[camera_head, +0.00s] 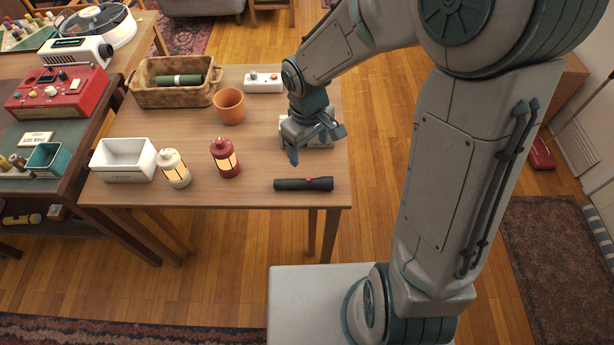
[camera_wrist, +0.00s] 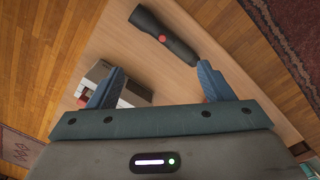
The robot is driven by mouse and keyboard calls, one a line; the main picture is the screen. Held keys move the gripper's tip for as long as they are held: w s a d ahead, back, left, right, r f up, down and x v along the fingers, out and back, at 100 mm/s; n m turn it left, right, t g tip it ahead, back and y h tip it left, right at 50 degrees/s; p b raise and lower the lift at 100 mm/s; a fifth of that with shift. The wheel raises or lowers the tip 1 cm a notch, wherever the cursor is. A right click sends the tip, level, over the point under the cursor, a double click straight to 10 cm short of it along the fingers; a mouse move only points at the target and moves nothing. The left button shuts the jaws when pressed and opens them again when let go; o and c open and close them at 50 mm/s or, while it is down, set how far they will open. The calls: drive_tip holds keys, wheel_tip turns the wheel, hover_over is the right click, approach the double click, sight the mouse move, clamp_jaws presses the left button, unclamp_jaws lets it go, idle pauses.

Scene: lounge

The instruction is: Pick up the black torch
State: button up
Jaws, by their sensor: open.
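The black torch (camera_head: 303,184) lies flat near the front right edge of the wooden table, with a small red button on its side. It also shows in the wrist view (camera_wrist: 165,36), beyond the fingertips and slanting across the tabletop. My gripper (camera_head: 316,146) is open and empty above the right side of the table, farther back than the torch. Its two fingers also show in the wrist view (camera_wrist: 156,84), spread apart, with the torch not between them.
A white and grey device (camera_head: 320,134) sits partly hidden under my gripper. A white bin (camera_head: 124,173), orange pot (camera_head: 229,106), wicker basket (camera_head: 172,97) and white switch box (camera_head: 263,86) are farther off.

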drive_tip(key=b, duration=0.1)
hover_over(308, 179)
wheel_tip(308, 179, down, 8)
drive_tip(key=shift+a+f, duration=0.15)
drive_tip(key=shift+f, duration=0.1)
drive_tip(key=shift+f+b, duration=0.5)
drive_tip(key=shift+f, duration=2.55)
